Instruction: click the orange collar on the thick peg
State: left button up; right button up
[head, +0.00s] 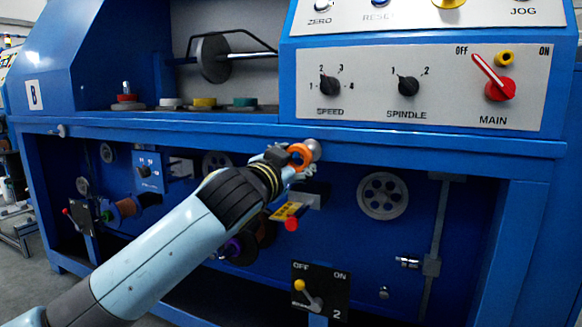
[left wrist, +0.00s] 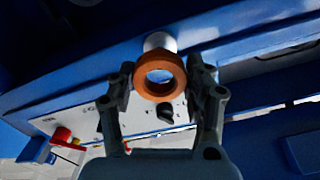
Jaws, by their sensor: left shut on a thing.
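The orange collar (head: 306,151) is at the tip of my left gripper (head: 297,158), just below the blue ledge of the machine. In the left wrist view the collar (left wrist: 179,73) sits between the two fingers of the left gripper (left wrist: 160,92), which are shut on its sides. I see pale background through its hole, with no peg filling it. A pale round peg (left wrist: 160,41) shows just behind the collar's upper edge; in the head view a shiny rounded end (head: 314,150) is right beside the collar. I cannot tell whether they touch. My right gripper is not in view.
The blue ledge (head: 430,143) runs above the gripper. Below are a yellow block with a red end (head: 291,217), a grey holed pulley (head: 382,196) and a switch plate (head: 321,288). On the shelf stand red (head: 127,98), yellow (head: 204,102) and green (head: 244,102) collars.

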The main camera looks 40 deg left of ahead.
aim_at(302, 157)
pick_arm(q)
jog(key=shift+w+r+p, duration=0.1)
jog(key=shift+r+p, duration=0.05)
jog(key=shift+p, duration=0.65)
dwell(1.4)
jog(key=shift+w, duration=0.2)
jog(key=shift+x, duration=1.35)
jog(key=shift+p, duration=0.45)
jog(key=shift+w+a, duration=0.1)
jog(key=shift+x, duration=1.3)
dwell(0.3)
dwell(0.4)
